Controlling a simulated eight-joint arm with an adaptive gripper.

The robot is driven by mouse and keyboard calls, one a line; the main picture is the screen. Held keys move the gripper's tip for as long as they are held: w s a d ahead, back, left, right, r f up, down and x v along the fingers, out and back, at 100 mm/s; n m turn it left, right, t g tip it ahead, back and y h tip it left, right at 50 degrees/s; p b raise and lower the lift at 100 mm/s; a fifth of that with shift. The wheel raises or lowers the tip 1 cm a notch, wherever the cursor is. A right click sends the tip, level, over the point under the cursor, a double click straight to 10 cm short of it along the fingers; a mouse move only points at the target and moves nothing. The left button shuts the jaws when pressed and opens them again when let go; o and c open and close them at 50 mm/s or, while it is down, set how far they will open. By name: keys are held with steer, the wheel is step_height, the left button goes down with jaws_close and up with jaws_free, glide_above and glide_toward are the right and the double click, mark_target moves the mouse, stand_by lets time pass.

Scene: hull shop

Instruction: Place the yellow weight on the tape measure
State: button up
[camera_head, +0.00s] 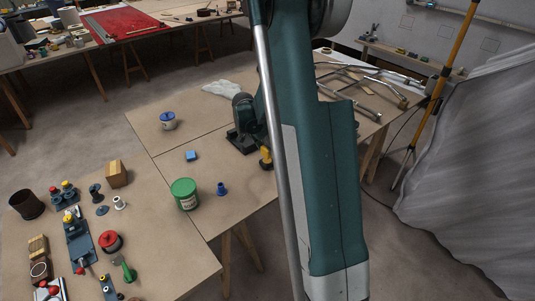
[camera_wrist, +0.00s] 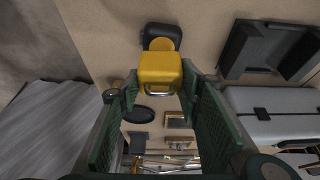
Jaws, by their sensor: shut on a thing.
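My gripper (camera_wrist: 160,88) shows in the wrist view, with its two green fingers on either side of the yellow weight (camera_wrist: 160,68). It is shut on this blocky weight, which has a grey metal loop at its near edge. Just beyond it in that view is a black thing with a yellow round face, seemingly the tape measure (camera_wrist: 158,31), partly covered by the weight. I cannot tell whether they touch. In the head view my arm hides most of this area, and a small yellow thing (camera_head: 266,155) shows beside the arm, low over the table.
A green tin (camera_head: 185,194), a blue part (camera_head: 221,189), a blue block (camera_head: 191,156) and a blue-lidded jar (camera_head: 168,121) stand left of my arm on the table. Metal tubing (camera_head: 365,85) lies behind. In the wrist view, a dark case (camera_wrist: 262,50) is at the right.

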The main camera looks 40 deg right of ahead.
mark_target(268, 152)
steer(key=shift+f, duration=1.7)
steer(key=shift+f+b, duration=0.15)
steer(key=shift+b, duration=0.2)
steer(key=o, duration=1.2)
steer(key=shift+r, duration=0.2)
steer(key=p+v, duration=0.1)
steer(key=v, duration=1.1)
steer(key=shift+p, duration=0.35)
steer(key=shift+a, duration=0.1)
